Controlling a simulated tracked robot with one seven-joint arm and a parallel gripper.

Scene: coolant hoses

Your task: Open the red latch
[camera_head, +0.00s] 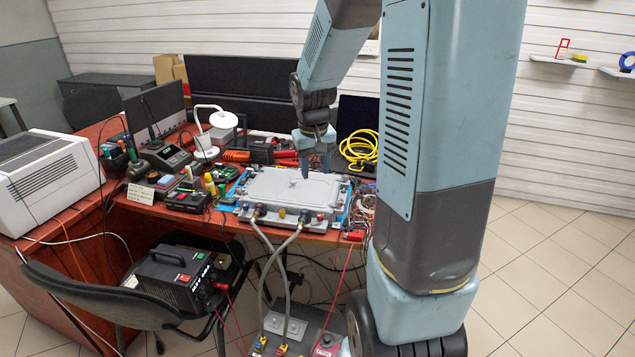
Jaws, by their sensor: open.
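A grey flat unit (285,190) with a raised lid lies on a blue mat at the front of the desk. Small connectors line its front edge, with a small red part (320,217) at the right; I cannot tell whether it is the red latch or how it is set. Two grey hoses (291,240) run from this edge down to a dark box on the floor. My gripper (316,168) points down over the right rear of the unit. It is open, and no held object is visible. Its height above the lid is unclear.
The dark floor box (300,328) has yellow connectors and a red patch. Left of the unit are tools and meters (186,200); behind it is a white lamp (207,150). Yellow cable (360,150) and loose wires lie to the right. A chair (110,305) stands in front.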

